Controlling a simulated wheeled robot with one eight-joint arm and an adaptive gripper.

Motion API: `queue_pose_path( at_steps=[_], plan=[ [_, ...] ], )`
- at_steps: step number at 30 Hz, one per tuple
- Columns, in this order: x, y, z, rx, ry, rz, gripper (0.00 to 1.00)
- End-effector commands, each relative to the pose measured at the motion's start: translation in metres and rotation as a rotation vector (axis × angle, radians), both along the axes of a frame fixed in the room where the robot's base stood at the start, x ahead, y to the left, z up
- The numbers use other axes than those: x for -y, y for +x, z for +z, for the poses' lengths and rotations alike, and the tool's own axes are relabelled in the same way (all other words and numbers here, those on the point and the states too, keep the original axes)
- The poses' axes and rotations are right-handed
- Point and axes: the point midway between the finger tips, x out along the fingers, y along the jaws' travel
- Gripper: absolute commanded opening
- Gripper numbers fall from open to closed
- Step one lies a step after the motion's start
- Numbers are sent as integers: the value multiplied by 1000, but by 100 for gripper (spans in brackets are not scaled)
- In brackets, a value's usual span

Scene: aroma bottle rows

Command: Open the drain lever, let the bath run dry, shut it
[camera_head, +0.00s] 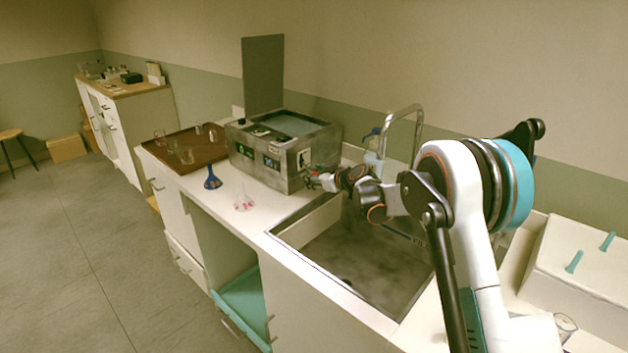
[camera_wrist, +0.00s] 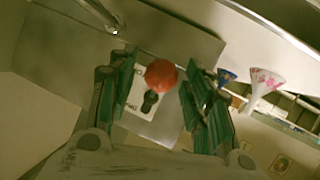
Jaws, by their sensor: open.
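The bath (camera_head: 326,148) is a grey metal box on the counter, its lid (camera_head: 263,72) raised at the back. Its top opening shows a flat pale-grey surface; I cannot tell the water level. On its sink-facing side, in the wrist view, a red knob (camera_wrist: 161,75), which looks like the drain lever's end, stands in front of a white label (camera_wrist: 137,100) with a black mark. My gripper (camera_head: 318,181) is at that side of the bath. In the wrist view its two green-padded fingers are open, one on each side of the red knob, with visible gaps.
The sink (camera_head: 372,262) lies below my arm, with a curved tap (camera_head: 402,112) and a blue-topped bottle (camera_head: 372,155) behind. A brown tray (camera_head: 205,152) holds several glasses.

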Motion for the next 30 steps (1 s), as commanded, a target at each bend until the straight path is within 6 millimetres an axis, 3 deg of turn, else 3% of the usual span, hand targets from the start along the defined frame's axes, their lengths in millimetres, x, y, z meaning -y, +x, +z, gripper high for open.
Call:
queue_pose_path(
  at_steps=[13, 19, 30],
  plan=[
    [-6, 7, -4, -1, 1, 0, 46],
    [-6, 7, -4, -1, 1, 0, 0],
    [-5, 7, 1, -21, -26, 1, 0]
  ],
)
